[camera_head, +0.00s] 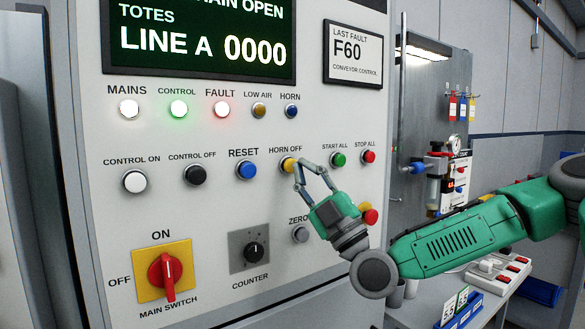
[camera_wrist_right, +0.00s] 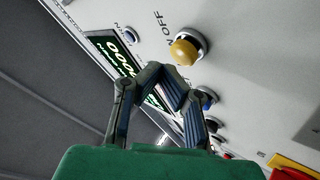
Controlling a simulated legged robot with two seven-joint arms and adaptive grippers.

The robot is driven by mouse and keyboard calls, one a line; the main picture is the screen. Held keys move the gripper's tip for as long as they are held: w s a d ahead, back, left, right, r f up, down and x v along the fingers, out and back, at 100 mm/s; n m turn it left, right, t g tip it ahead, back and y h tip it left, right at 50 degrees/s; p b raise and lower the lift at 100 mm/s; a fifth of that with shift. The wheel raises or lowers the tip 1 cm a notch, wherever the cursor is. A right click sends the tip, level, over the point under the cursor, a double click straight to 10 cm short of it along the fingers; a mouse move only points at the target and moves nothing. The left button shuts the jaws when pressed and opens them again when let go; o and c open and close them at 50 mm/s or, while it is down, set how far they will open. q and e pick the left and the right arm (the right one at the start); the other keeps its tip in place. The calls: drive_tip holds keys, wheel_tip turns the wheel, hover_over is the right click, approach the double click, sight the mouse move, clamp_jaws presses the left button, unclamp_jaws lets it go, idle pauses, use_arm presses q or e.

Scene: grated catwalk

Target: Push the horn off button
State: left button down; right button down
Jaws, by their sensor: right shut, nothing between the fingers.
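The horn off button is a yellow round push button (camera_head: 288,165) in a silver ring, under the HORN OFF label on the grey panel. My right gripper (camera_head: 304,166) is shut and empty, with its fingertips just right of the button. In the right wrist view the yellow button (camera_wrist_right: 184,51) sticks out of the panel, just beyond the shut fingertips (camera_wrist_right: 174,82). A gap shows there, but I cannot tell the depth between tips and button. The horn lamp (camera_head: 291,111) is blue. My left gripper is not in view.
The blue reset button (camera_head: 246,170) is left of the yellow one; the green start all (camera_head: 338,159) and red stop all (camera_head: 369,157) buttons are right. A red button (camera_head: 370,216) is beside my gripper. The red main switch (camera_head: 164,273) and counter knob (camera_head: 255,252) sit lower.

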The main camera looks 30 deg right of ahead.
drive_tip(key=s, duration=0.5)
drive_tip(key=shift+d, duration=0.2)
idle(0.3)
idle(0.7)
